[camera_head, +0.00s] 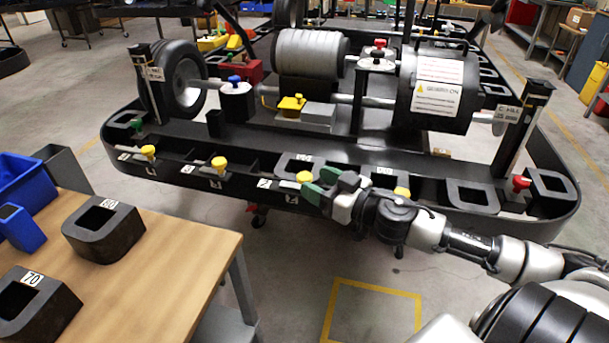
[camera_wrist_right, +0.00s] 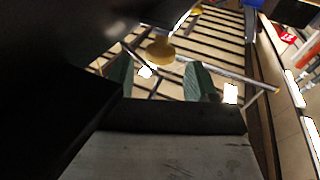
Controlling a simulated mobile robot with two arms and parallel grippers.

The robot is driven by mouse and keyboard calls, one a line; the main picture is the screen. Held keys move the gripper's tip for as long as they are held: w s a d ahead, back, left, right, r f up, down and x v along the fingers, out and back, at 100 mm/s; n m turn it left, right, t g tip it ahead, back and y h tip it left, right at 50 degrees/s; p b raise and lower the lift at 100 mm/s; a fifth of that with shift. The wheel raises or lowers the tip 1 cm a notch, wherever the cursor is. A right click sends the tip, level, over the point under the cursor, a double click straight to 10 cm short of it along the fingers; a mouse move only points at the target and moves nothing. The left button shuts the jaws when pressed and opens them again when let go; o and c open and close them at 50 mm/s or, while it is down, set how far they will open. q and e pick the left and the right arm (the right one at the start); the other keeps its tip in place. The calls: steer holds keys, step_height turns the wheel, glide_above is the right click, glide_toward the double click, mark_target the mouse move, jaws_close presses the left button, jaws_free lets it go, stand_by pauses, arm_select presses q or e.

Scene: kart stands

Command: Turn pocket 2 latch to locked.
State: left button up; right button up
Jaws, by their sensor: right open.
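A row of yellow latch knobs runs along the front rail of the black kart frame (camera_head: 232,187). My right gripper (camera_head: 321,184) is open, its green fingers just right of the third yellow knob from the left (camera_head: 304,177). In the right wrist view, a yellow knob (camera_wrist_right: 160,51) lies beyond the gap between the open fingertips (camera_wrist_right: 160,76); I see nothing held. Other yellow knobs are at the left (camera_head: 148,151), left of centre (camera_head: 219,163) and right of my gripper (camera_head: 402,192). The small pocket labels are too small to read surely. My left gripper is not in view.
A wooden table (camera_head: 165,270) at lower left holds dark weight blocks (camera_head: 120,247) and blue bins (camera_head: 22,186). A red knob (camera_head: 521,184) stands at the rail's right end. A yellow-taped floor square (camera_head: 372,290) and open floor lie in front of the kart.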

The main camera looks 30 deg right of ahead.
mark_target(309, 177)
steer(key=x, duration=0.2)
steer(key=shift+w+a+r, duration=0.1)
steer(key=shift+w+r, duration=0.05)
steer(key=shift+w, duration=0.2)
steer(key=shift+w+a+p, duration=0.25)
steer(key=shift+w+p, duration=0.05)
steer(key=shift+w, duration=0.3)
steer(key=shift+c, duration=0.3)
steer(key=c, duration=0.8)
